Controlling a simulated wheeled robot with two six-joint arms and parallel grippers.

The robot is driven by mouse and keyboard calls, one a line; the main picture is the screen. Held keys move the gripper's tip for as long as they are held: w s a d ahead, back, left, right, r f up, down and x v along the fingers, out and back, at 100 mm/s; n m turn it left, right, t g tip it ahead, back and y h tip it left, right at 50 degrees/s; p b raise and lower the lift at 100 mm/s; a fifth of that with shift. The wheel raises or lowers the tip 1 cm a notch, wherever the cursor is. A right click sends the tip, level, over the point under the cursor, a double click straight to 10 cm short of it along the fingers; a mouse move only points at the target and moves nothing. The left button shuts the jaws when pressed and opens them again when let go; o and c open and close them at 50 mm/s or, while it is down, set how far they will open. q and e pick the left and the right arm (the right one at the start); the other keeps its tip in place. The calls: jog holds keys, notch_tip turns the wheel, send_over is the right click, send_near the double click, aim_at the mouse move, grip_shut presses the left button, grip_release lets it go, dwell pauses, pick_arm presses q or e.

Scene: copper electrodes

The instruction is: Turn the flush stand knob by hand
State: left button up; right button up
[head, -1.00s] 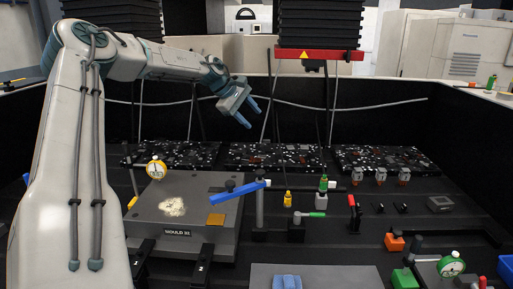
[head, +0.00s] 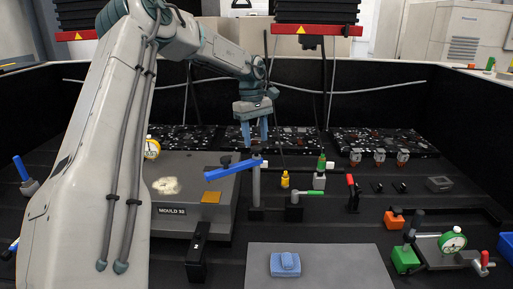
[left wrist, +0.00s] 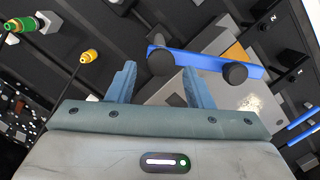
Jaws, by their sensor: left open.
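A dark post (head: 256,187) stands beside the mould and carries a blue lever (head: 229,171) that points left. In the left wrist view the blue lever (left wrist: 205,63) shows two dark round knobs (left wrist: 161,62), one near each end. I cannot tell for sure which part is the flush stand knob. My left gripper (head: 255,146) points down just above and behind the post, empty, with its fingers apart. In the left wrist view its fingers (left wrist: 159,84) are spread, and the lever lies beyond them to the right. My right gripper is not in view.
The mould block (head: 222,221) lies left of the post. A grey mat (head: 345,265) with a blue block (head: 285,265) lies in front.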

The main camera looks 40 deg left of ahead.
pick_arm(q)
jog(key=shift+f, duration=0.8)
jog(key=shift+s+d+f+b, duration=0.1)
jog(key=shift+f+b, duration=0.05)
jog(key=shift+b, duration=0.2)
jog(key=shift+f, duration=0.15)
